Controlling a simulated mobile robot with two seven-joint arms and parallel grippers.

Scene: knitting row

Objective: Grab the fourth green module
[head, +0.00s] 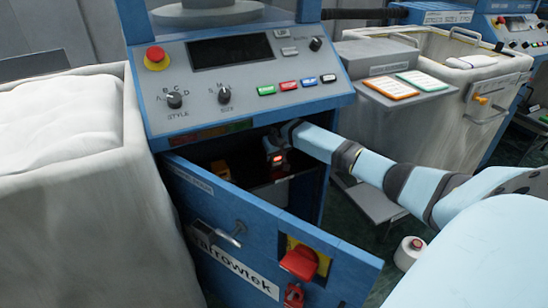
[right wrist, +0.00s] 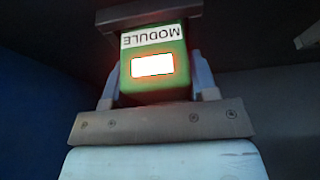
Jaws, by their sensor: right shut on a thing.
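In the right wrist view, a green module (right wrist: 155,93) has a white label reading MODULE, upside down, and a bright glowing window. My right gripper (right wrist: 153,72) is shut on it, with a blue-grey finger on each side. A dark holder or ledge (right wrist: 150,13) is just above the module; I cannot tell if they touch. In the head view, my right gripper (head: 277,168) reaches into the dark compartment under the control panel, with a small red glow on it. The module is hardly distinguishable there. My left gripper is not in view.
The blue cabinet door (head: 262,238) hangs open in front of the compartment, with a red switch (head: 299,263). Fabric bins stand left (head: 60,190) and right (head: 430,125). A white-and-red spool (head: 409,252) is on the floor.

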